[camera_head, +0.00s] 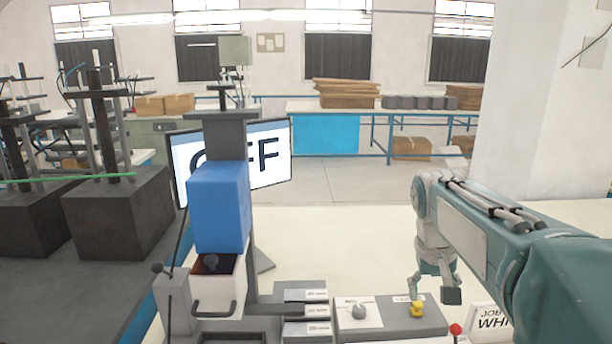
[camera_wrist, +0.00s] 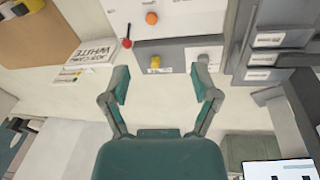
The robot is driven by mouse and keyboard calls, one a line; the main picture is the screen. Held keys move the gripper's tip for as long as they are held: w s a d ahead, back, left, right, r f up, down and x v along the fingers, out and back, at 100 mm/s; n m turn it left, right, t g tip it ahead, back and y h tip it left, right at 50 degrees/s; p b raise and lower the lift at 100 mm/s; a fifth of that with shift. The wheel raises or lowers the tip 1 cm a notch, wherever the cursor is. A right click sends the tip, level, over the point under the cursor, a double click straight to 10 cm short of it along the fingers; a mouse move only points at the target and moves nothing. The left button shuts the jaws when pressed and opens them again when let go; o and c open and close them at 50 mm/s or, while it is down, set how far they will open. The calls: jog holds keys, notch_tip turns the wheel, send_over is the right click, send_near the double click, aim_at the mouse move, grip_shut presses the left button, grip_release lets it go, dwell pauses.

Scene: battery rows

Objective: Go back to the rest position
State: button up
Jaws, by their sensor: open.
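My gripper (camera_wrist: 163,90) is open and empty in the wrist view, its two fingers spread apart above the pale bench top. In the head view my gripper (camera_head: 432,290) hangs down at the right, beside the grey control box (camera_head: 385,322). The box carries a yellow knob (camera_head: 417,309) and a grey knob (camera_head: 358,311). Both the yellow knob (camera_wrist: 155,62) and the grey knob (camera_wrist: 203,59) show beyond the fingertips in the wrist view, with a gap between. A screen (camera_head: 270,150) reading "OFF" is partly hidden behind a blue block (camera_head: 220,207).
A red-tipped lever (camera_head: 456,329) and a white booklet (camera_head: 490,318) lie near the gripper. Labelled grey drawers (camera_head: 306,311) stand left of the control box. The bench behind the control box is clear.

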jog(key=s+a+f+t+y, duration=0.1)
jog(key=s+a+f+t, duration=0.1)
jog(key=s, duration=0.7)
jog(key=s+a+f+n+t, duration=0.1)
jog(key=s+a+f+t, duration=0.1)
jog(key=s, duration=0.7)
jog(key=shift+a+f+t+y, duration=0.35)
jog(key=shift+a+f, duration=0.55)
jog(key=shift+a, duration=0.3)
